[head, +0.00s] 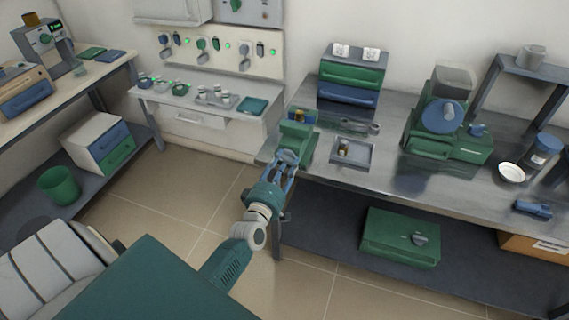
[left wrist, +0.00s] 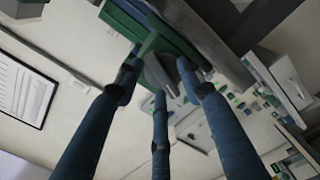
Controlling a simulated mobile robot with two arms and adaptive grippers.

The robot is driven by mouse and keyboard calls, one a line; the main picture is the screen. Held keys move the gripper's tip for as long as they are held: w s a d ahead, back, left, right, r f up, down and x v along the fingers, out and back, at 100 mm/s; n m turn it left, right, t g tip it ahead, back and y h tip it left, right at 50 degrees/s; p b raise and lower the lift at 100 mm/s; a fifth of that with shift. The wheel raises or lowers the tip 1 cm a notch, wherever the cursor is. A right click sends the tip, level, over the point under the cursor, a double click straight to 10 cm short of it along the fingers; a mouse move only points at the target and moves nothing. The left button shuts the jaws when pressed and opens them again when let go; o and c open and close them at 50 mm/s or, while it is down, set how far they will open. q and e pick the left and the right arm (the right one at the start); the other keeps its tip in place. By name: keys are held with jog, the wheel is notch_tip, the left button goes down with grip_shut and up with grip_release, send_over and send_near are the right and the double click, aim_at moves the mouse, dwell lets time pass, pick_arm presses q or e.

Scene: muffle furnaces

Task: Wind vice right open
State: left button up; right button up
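A green vice (head: 297,138) stands at the left front corner of the steel bench. My left gripper (head: 286,160) reaches up to its front side, where a pale grey part shows at the fingertips. In the left wrist view the blue fingers of my left gripper (left wrist: 160,80) are spread with gaps between them, and point at the green vice (left wrist: 160,42). A grey part of the vice (left wrist: 187,80) lies by the fingertips; whether they touch it I cannot tell. My right gripper does not show.
The steel bench (head: 390,175) also carries a grey tray (head: 365,160), a green drawer unit (head: 350,77) and a green machine (head: 440,140). A green case (head: 400,238) sits on the lower shelf. The tiled floor (head: 190,175) left of the bench is clear.

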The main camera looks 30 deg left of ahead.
pick_arm(q)
jog(key=v, duration=1.2)
jog(key=shift+f, duration=0.1)
